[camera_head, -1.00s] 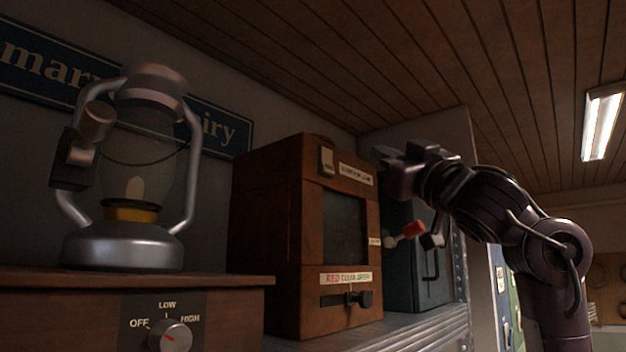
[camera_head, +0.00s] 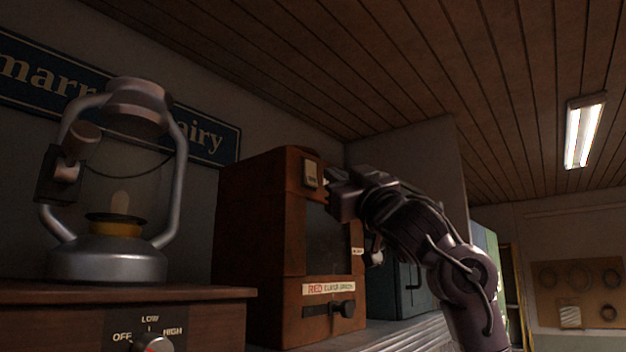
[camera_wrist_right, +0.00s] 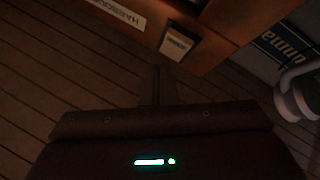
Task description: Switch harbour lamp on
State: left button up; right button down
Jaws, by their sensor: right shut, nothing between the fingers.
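The harbour lamp is a reddish-brown wooden box (camera_head: 255,225) with a dark window (camera_head: 328,240), on a metal shelf. A pale rocker switch (camera_head: 310,174) sits high on its front; the window looks unlit. In the right wrist view the switch (camera_wrist_right: 178,42) is beside a label (camera_wrist_right: 118,13) starting "HARBOUR". My right gripper (camera_head: 329,180) is shut and empty, its tips just right of the switch in the head view. In the wrist view the shut fingers (camera_wrist_right: 158,72) point at the area just below the switch; I cannot tell whether they touch. My left gripper is out of view.
A metal lantern (camera_head: 108,262) stands on a wooden base with an OFF/LOW/HIGH knob (camera_head: 152,345) at left. A slider knob (camera_head: 343,309) is low on the box's front. A dark teal box (camera_head: 405,290) stands behind my right arm.

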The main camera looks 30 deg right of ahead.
jog(key=shift+w+a+f, duration=0.1)
jog(key=shift+w+a, duration=0.2)
jog(key=shift+w, duration=0.35)
jog(key=shift+w, duration=0.1)
dwell(1.6)
jog(key=shift+w+a, duration=0.15)
jog(key=shift+w, duration=0.1)
jog(key=shift+w+a+f, duration=0.1)
jog(key=shift+w, duration=0.2)
dwell(0.8)
jog(key=shift+s, duration=0.1)
jog(key=shift+s+d, duration=0.35)
jog(key=shift+s, duration=0.35)
jog(key=shift+s, duration=0.1)
jog(key=s, duration=0.1)
jog(key=s+d+b, duration=0.1)
jog(key=s, duration=0.1)
jog(key=s+d+r, duration=0.1)
jog(key=shift+s, duration=0.2)
